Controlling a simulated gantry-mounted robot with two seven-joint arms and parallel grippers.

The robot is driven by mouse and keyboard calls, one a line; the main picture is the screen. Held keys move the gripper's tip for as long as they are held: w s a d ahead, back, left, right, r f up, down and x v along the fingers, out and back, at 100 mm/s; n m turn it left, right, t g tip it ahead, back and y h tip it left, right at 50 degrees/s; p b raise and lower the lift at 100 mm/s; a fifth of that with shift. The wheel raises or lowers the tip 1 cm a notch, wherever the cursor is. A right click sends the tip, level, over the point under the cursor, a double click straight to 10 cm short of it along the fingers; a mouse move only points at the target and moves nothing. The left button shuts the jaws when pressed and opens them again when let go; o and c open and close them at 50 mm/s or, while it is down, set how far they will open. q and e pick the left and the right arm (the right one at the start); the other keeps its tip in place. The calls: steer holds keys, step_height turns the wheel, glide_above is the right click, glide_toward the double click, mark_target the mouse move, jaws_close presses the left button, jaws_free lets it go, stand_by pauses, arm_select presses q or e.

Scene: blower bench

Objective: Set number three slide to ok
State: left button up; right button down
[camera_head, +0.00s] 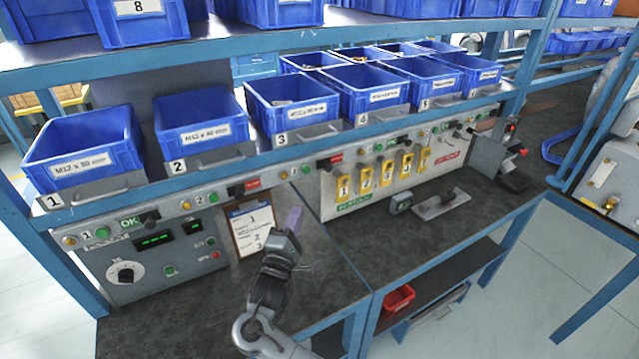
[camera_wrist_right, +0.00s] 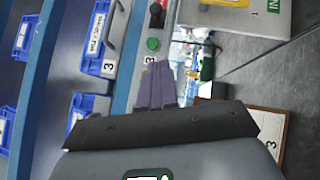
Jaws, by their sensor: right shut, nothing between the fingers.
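The number three slide (camera_head: 322,165) is on the rail under the blue bins. Its black knob sits left of a red label, with a green button to its left. In the right wrist view, the knob (camera_wrist_right: 156,14) is at the top, beyond the green button (camera_wrist_right: 152,43) and a "3" tag (camera_wrist_right: 150,60). My right gripper (camera_head: 293,218) is shut and empty, its purple fingers pointing up in front of the panel, below the slide and apart from it. Its fingers (camera_wrist_right: 155,86) also show in the wrist view. My left gripper is not in view.
The number one slide (camera_head: 150,216) shows a green OK label; the number two slide (camera_head: 235,190) shows a red label. A clipboard (camera_head: 250,228) is just left of my right gripper. Blue bins (camera_head: 204,120) stand above the rail. The dark bench top (camera_head: 440,245) is mostly clear at right.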

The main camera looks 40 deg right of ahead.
stand_by(0.3)
steer(key=b, duration=0.3)
glide_toward(327, 166)
steer(key=shift+w+d, duration=2.05)
steer(key=shift+w, duration=0.2)
steer(key=shift+d, duration=0.1)
steer(key=d+p, duration=0.2)
steer(key=d, duration=0.1)
steer(key=d+p, duration=0.1)
steer(key=shift+s+d+f, duration=0.1)
steer(key=shift+s+d, duration=0.3)
